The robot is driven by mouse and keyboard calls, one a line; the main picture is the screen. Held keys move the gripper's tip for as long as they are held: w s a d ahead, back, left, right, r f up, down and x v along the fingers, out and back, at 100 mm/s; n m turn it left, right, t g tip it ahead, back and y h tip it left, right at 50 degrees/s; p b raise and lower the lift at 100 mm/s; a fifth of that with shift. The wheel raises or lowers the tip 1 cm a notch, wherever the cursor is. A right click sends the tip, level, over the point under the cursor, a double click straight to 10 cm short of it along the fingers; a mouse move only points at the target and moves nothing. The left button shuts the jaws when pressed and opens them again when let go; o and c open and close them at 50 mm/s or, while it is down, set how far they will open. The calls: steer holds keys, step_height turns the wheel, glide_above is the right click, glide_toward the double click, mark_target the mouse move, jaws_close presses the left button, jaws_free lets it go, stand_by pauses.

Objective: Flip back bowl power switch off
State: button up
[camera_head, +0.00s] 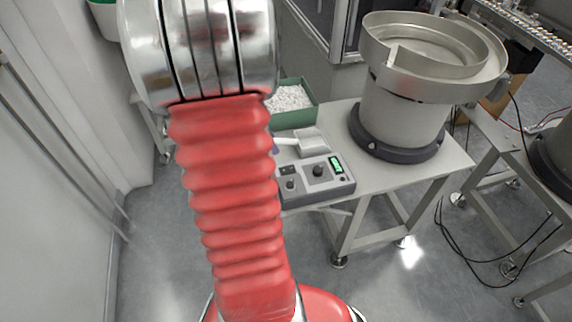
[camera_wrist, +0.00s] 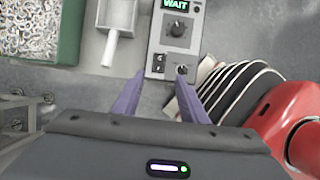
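The grey control box (camera_head: 338,187) sits on the white table beside the steel bowl feeder (camera_head: 405,110). In the wrist view the box (camera_wrist: 193,44) shows a green "WAIT" display (camera_wrist: 176,4), a large black knob (camera_wrist: 177,28), a small black rocker switch (camera_wrist: 158,64) and a small round knob (camera_wrist: 182,70). The rocker's on or off position is too small to tell. My gripper (camera_wrist: 161,80) is open and empty. Its purple fingers are apart, with their tips near the lower edge of the box, by the rocker and the small knob. In the head view my arm hides most of the gripper.
A green bin (camera_head: 297,118) of small white parts stands left of the feeder. A metal scoop (camera_wrist: 117,18) with a white handle lies between bin and box. Another feeder (camera_head: 555,150) stands on a table at right. Cables hang to the floor (camera_head: 440,280).

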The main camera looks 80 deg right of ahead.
mark_target(290, 169)
steer(key=x, duration=1.3)
steer(key=shift+f, duration=0.25)
steer(key=shift+c, duration=0.3)
jaws_close()
